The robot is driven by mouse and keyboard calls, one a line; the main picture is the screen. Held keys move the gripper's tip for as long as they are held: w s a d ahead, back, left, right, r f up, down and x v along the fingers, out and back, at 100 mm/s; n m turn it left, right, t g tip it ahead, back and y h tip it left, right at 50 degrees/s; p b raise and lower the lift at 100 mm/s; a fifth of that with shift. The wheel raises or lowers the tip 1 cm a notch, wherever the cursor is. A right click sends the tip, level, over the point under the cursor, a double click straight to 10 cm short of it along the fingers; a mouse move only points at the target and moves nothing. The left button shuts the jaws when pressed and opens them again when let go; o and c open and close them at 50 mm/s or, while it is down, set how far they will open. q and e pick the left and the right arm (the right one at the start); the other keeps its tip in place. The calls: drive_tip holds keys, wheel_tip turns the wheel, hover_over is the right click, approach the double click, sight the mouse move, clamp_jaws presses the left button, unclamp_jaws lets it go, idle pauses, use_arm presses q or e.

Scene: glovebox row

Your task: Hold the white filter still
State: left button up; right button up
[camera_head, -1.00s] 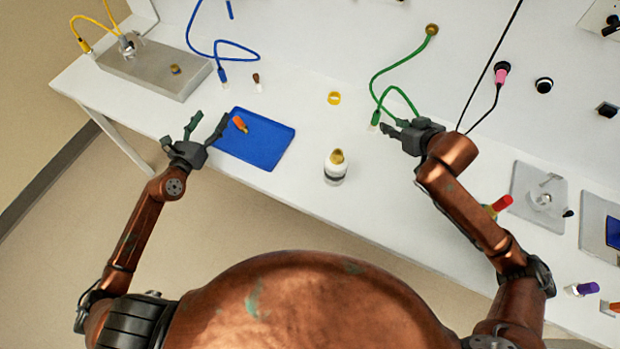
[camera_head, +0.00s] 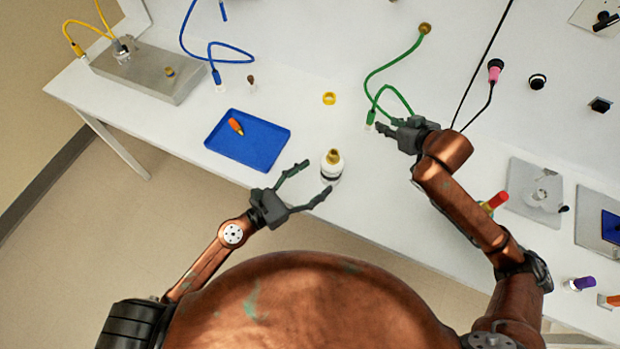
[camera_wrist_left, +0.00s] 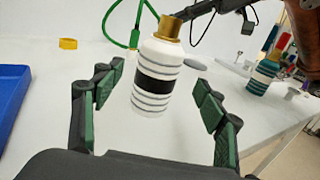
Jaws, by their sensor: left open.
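The white filter (camera_head: 332,168) stands upright on the white table, with a brass fitting on top and a black band. It also shows in the left wrist view (camera_wrist_left: 155,76), where its thin grey rings are visible. My left gripper (camera_head: 316,178) is open, with its fingers pointing at the filter. In the left wrist view the filter appears between the two green-padded fingers, just beyond their tips, with clear gaps on both sides. My right gripper (camera_head: 384,126) is by the lower end of the green hose (camera_head: 370,114); its finger gap is unclear.
A blue tray (camera_head: 262,160) with an orange-handled item (camera_head: 236,126) lies to the left. A yellow ring (camera_head: 329,98) lies behind the filter. A grey metal box (camera_head: 140,75) stands at the far left. The table around the filter is clear.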

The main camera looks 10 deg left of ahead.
sight(332, 166)
use_arm(q)
drive_tip(key=x, duration=0.7)
drive_tip(key=shift+w+f, duration=0.1)
drive_tip(key=shift+c, duration=0.5)
drive_tip(key=c, duration=1.4)
drive_tip(key=shift+o, duration=0.2)
